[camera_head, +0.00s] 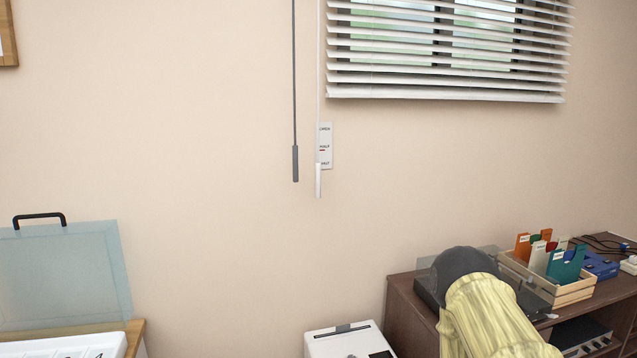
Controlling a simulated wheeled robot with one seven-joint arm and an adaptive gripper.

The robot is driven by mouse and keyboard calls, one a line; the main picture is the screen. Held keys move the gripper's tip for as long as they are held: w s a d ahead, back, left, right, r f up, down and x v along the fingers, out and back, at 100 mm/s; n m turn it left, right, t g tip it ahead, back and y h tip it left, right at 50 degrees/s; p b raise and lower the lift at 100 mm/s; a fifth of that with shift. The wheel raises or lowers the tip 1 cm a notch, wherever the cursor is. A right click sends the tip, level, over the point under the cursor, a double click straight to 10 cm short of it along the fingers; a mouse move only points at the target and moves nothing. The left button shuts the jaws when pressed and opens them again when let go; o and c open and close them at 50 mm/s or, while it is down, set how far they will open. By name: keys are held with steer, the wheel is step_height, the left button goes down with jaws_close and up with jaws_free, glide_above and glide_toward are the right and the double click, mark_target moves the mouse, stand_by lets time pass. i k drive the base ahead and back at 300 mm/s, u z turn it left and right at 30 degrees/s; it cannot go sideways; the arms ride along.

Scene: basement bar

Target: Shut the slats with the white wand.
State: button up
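The white wand (318,180) hangs straight down the wall from near the left end of the blind, with a thicker white grip at its bottom. The blind's white slats (445,66) are tilted with gaps between them, and the window shows through. A small white label card (326,146) is on the wall just behind and right of the wand; its small print seems to list open, half and shut, with a red mark by the middle line. A grey wand (295,163) with a dark grip hangs left of the white one. My gripper is not in view.
A dark brown cabinet (399,318) at lower right carries a wooden crate (572,294) of coloured cards and a blue box (601,265). A white box (335,343) stands bottom centre. A clear panel with black handle (62,275) is at left. The wall around the wands is clear.

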mark_target(317, 165)
steer(key=u, duration=0.25)
steer(key=i, duration=1.1)
steer(key=z, duration=0.35)
